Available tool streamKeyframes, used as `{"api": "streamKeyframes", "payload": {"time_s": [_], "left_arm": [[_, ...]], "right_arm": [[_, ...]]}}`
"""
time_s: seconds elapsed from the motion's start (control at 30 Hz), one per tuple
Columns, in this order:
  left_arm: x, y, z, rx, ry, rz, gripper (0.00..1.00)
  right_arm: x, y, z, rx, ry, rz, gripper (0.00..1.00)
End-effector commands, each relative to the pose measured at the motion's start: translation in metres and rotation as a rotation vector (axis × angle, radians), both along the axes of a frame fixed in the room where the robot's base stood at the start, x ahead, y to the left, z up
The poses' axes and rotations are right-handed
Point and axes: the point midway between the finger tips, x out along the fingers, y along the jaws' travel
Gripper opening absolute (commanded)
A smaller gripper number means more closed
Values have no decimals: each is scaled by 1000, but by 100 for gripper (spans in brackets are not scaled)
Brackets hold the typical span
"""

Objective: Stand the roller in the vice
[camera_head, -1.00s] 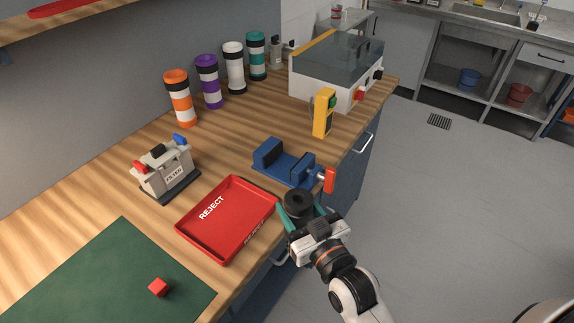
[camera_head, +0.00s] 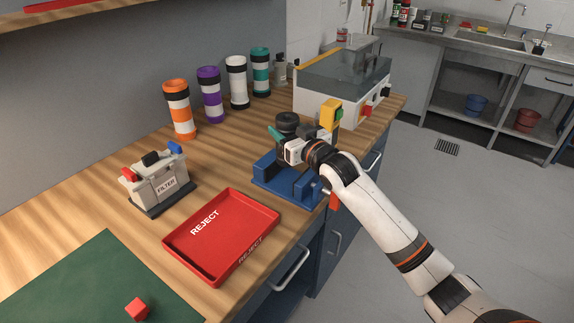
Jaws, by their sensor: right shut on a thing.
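The blue vice (camera_head: 264,176) stands on the bench near its front edge, with an orange-red handle (camera_head: 333,202) at its right end. My right gripper (camera_head: 286,136) is shut on the black roller (camera_head: 287,121) and holds it roughly upright at the vice. The roller's lower end is hidden behind the gripper and the vice, so I cannot tell whether it sits between the jaws or above them. My left gripper is not in view.
A red REJECT tray (camera_head: 178,244) lies left of the vice, with a grey FILTER unit (camera_head: 163,182) beyond it. Several banded tubes stand along the wall, including an orange-and-white one (camera_head: 178,100). A yellow device (camera_head: 330,112) and lidded machine (camera_head: 318,105) stand behind.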

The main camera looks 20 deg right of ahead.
Motion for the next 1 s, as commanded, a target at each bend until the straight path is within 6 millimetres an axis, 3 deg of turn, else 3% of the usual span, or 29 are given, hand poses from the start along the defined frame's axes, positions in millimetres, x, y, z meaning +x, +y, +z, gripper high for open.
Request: {"api": "streamKeyframes", "payload": {"time_s": [0.1,0.5,0.87,0.9,1.0], "left_arm": [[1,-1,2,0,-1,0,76],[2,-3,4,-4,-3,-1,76],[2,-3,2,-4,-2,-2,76],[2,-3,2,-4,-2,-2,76],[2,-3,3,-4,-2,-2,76]], "right_arm": [[0,0,-19,1,-1,1,20],[0,0,-64,1,-4,1,20],[0,0,-68,0,-5,1,20],[-1,0,-70,0,-2,1,52],[-1,0,-69,0,-2,1,69]]}}
